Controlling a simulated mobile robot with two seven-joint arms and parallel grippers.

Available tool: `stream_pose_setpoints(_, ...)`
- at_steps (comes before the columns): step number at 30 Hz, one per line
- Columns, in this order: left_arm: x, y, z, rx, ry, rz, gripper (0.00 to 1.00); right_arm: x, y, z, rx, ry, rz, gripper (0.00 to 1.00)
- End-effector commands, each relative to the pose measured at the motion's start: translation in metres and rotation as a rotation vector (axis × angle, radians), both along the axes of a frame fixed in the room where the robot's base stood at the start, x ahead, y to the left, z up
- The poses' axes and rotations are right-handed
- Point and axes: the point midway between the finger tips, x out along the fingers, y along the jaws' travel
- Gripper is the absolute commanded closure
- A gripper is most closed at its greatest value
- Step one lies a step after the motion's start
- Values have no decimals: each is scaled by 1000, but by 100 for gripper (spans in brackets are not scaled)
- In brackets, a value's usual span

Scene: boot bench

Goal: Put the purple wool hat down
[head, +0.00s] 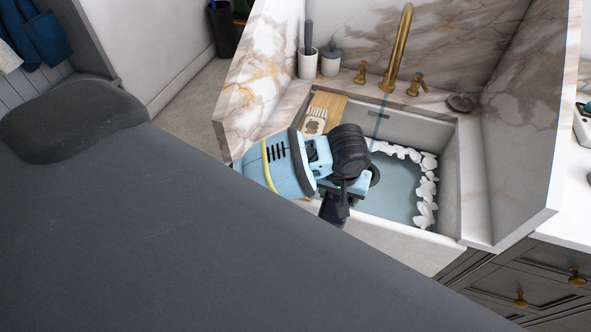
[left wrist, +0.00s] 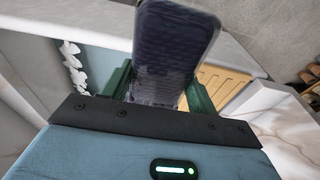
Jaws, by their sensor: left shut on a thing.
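My left gripper (head: 343,198) reaches down at the front left of the sink (head: 451,190). In the left wrist view its green fingers (left wrist: 158,88) are shut on a dark, ribbed, purplish-blue knit piece, the purple wool hat (left wrist: 172,50). In the head view only a small dark part of the hat (head: 334,210) shows below my wrist, by the sink's front edge. My wrist hides the rest. I cannot tell whether the hat touches anything. My right gripper is not in view.
The sink holds bluish water (head: 392,185) with white foam (head: 427,188) along its sides. A wooden board (head: 328,101) with a pale item lies across its left side. Marble walls flank the sink.

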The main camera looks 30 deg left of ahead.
Motion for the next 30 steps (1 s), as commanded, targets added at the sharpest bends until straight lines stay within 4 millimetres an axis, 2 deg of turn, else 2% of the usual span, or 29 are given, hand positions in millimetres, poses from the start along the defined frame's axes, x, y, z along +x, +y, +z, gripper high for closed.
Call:
stream_pose_setpoints(4, 2, 5, 0, 1, -1, 1, 64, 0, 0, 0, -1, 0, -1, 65)
stream_pose_setpoints(7, 7, 18, -1, 4, 0, 3, 64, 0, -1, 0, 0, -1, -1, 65)
stream_pose_setpoints(21, 45, 116, -11, 3, 1, 5, 64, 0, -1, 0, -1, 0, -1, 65)
stream_pose_setpoints(25, 51, 131, -13, 1, 0, 2, 64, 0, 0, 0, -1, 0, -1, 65)
stream_pose_setpoints(30, 54, 137, -14, -1, -1, 0, 64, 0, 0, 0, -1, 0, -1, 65)
